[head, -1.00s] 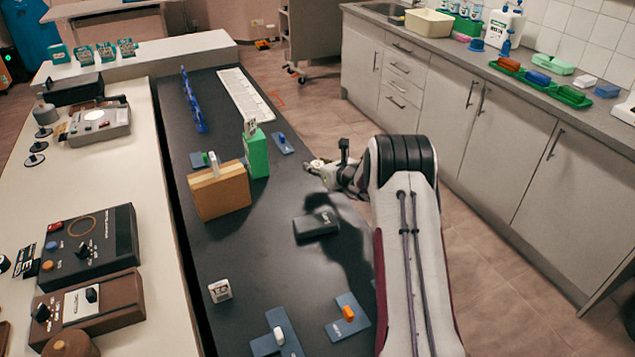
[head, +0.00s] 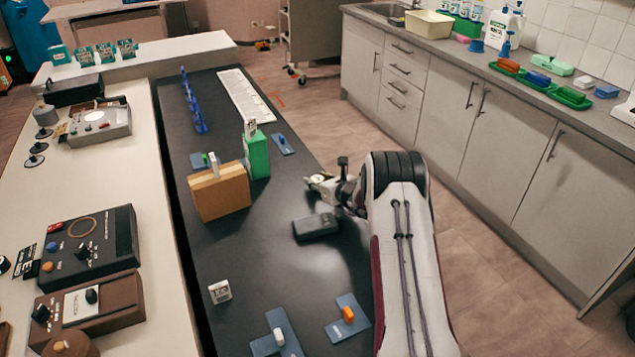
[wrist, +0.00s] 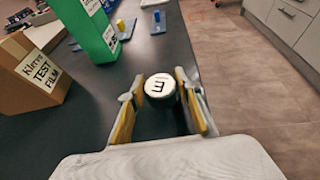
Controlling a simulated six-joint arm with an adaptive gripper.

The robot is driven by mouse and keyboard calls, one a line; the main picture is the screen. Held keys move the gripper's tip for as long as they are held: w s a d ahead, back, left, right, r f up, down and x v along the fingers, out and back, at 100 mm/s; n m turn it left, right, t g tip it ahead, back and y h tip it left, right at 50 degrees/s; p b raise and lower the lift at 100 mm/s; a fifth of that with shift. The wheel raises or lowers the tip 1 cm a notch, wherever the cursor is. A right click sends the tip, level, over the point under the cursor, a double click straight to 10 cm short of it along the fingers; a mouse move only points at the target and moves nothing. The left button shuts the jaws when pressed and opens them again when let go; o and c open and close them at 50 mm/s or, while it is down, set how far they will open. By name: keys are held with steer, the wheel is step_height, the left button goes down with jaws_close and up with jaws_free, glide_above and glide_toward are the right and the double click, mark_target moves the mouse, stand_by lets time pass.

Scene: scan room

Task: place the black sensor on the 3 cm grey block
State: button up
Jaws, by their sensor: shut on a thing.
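My gripper (wrist: 162,100) is shut on the black sensor (wrist: 160,88), a short round thing with a white top bearing a dark mark and a dark side below. The yellow finger pads stand on either side of it. In the head view my gripper (head: 320,182) is over the right edge of the dark table, beyond the grey block. The grey block (head: 315,226) is a low dark grey box lying flat on the table, with lettering too small to read. Nothing lies on its top. It does not show in the wrist view.
A brown box (head: 219,192) and a green box (head: 257,157) stand left of my gripper. A small white labelled cube (head: 220,291) and blue plates with an orange knob (head: 348,314) and a white knob (head: 278,336) lie nearer. The table around the grey block is clear.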

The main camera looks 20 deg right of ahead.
steer(key=shift+f, duration=0.35)
steer(key=shift+f, duration=0.2)
steer(key=o, duration=1.2)
steer(key=shift+c, duration=0.2)
steer(key=shift+s, duration=0.15)
steer(key=shift+v, duration=1)
steer(key=shift+a+v, duration=0.15)
steer(key=shift+v, duration=0.55)
steer(key=shift+a+v, duration=0.15)
steer(key=shift+v, duration=1.9)
steer(key=shift+a+r, duration=0.1)
steer(key=shift+r, duration=0.05)
